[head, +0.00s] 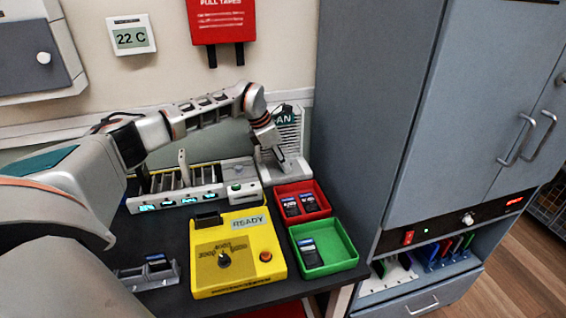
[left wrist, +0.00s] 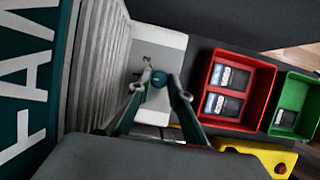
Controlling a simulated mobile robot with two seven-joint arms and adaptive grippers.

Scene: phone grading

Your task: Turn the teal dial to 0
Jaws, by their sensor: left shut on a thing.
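The fan (head: 290,125) stands at the back of the dark table, with a white slatted front and a teal FAN label. In the left wrist view, the small round teal dial (left wrist: 159,79) sits on the fan's white base (left wrist: 168,48). My left gripper (left wrist: 160,88) has one finger on each side of the dial and is shut on it. In the head view, my left gripper (head: 276,148) reaches down in front of the fan and the dial is hidden. My right gripper is in neither view.
A red tray (head: 327,208) and a green tray (head: 350,262) hold dark phones right of the yellow READY box (head: 205,275). A white rack (head: 215,203) with lit displays stands left of the fan. A grey cabinet (head: 375,110) rises at the right.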

